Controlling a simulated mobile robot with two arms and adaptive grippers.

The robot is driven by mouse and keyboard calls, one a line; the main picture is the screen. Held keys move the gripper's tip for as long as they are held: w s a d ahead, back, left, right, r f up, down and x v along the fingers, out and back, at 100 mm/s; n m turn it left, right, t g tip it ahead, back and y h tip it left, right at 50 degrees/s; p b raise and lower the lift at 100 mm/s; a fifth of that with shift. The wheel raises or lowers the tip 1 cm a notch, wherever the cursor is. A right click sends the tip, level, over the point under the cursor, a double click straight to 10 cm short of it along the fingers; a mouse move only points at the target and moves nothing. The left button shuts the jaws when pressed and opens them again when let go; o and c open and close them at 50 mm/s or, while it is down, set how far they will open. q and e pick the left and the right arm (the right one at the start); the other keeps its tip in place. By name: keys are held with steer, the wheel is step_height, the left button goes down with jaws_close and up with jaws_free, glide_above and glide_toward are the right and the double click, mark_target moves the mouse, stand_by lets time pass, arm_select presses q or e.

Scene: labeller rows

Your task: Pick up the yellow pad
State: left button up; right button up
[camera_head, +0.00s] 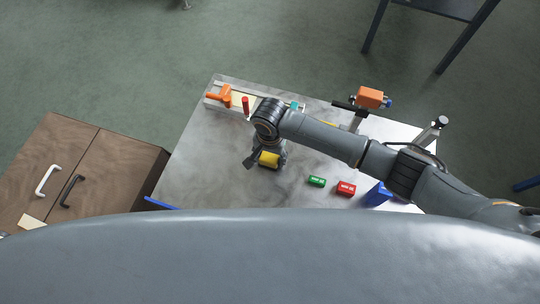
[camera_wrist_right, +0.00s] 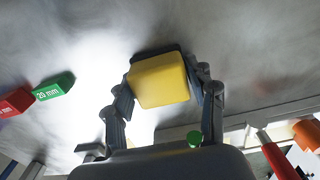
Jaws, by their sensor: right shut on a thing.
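The yellow pad (camera_head: 269,159) is a small yellow block at the middle of the metal-topped table (camera_head: 190,170). In the right wrist view the yellow pad (camera_wrist_right: 159,80) sits between the two fingers of my right gripper (camera_wrist_right: 164,88), one finger against each side. In the head view my right gripper (camera_head: 266,163) reaches down over the pad and is shut on it; the arm hides part of the table. I cannot tell whether the pad touches the tabletop. My left gripper is not in view.
A green block (camera_head: 316,181) and a red block (camera_head: 346,188) lie right of the pad, near a blue object (camera_head: 377,195). An orange-handled tool (camera_head: 225,95) and a red cylinder (camera_head: 245,105) are at the back left. An orange device (camera_head: 370,97) stands at the back right. A brown cabinet (camera_head: 90,165) is at the left.

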steer(key=shift+r, duration=0.45)
steer(key=s+a+r+b, duration=0.1)
steer(key=s+a+r, duration=0.8)
steer(key=r, duration=0.3)
steer(key=shift+s+a, duration=0.3)
steer(key=shift+a, duration=0.35)
